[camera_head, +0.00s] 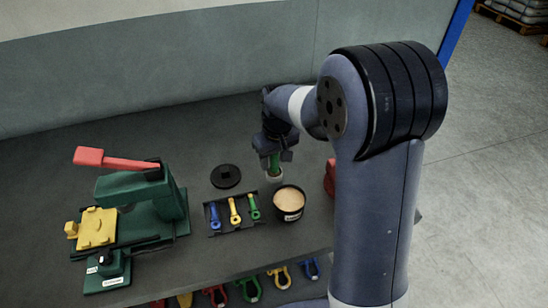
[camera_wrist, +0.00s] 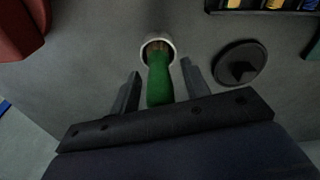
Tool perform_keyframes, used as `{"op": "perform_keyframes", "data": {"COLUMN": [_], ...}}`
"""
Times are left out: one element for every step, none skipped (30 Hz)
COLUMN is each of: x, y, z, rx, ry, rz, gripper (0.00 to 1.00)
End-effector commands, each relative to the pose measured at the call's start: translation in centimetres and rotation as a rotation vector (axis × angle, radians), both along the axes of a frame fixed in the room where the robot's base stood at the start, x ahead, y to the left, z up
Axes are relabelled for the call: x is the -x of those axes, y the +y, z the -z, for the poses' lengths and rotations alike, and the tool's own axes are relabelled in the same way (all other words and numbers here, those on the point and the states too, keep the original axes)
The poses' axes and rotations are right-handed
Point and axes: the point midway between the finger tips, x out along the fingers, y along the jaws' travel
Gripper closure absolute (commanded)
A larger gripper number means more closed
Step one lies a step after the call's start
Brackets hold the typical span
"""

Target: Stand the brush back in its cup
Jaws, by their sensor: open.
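The brush (camera_wrist: 160,85) shows as a green handle in the wrist view, its lower end inside the rim of a pale round cup (camera_wrist: 172,43). In the head view the green handle (camera_head: 274,160) is upright above the small pale cup (camera_head: 274,176), partly hidden by my gripper. My gripper (camera_head: 274,153) is open, pointing down. In the wrist view its fingers (camera_wrist: 161,72) are on either side of the handle, with gaps showing.
A black knobbed disc (camera_head: 226,176) lies left of the cup. A tool tray (camera_head: 213,229) and a cream-filled tin (camera_head: 290,217) sit in front. A green press (camera_head: 130,188) with a red lever stands at left. A red object (camera_head: 330,178) is at right.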

Motion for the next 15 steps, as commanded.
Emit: {"op": "perform_keyframes", "data": {"x": [0.0, 0.0, 0.0, 0.0, 0.0, 0.1, 0.2, 0.3, 0.3, 0.4, 0.5, 0.6, 0.7, 0.8, 0.9], "y": [0.0, 0.0, 0.0, 0.0, -0.1, -0.1, -0.1, -0.2, -0.2, -0.2, -0.3, -0.3, -0.4, -0.4, -0.5], "z": [-0.3, -0.5, -0.8, -1.2, -1.7, -2.4, -3.0, -3.7, -4.6, -5.3, -5.9, -6.8, -7.5, -8.1, -8.8], "rx": [0.0, 0.0, 0.0, 0.0, -0.001, -0.001, -0.002, -0.002, -0.002, -0.002, -0.001, -0.002, -0.002, -0.002, -0.002], "ry": [-0.001, -0.001, -0.003, -0.003, -0.005, -0.004, -0.006, -0.006, -0.006, -0.007, -0.005, -0.006, -0.006, -0.005, -0.005], "rz": [0.0, 0.0, 0.0, 0.0, 0.0, 0.0, 0.0, 0.0, 0.0, -0.001, -0.001, -0.001, -0.001, -0.001, -0.001], "gripper": [0.56, 0.56, 0.56, 0.56, 0.56, 0.56, 0.56, 0.56, 0.56, 0.56, 0.56, 0.56, 0.56, 0.56, 0.56]}}
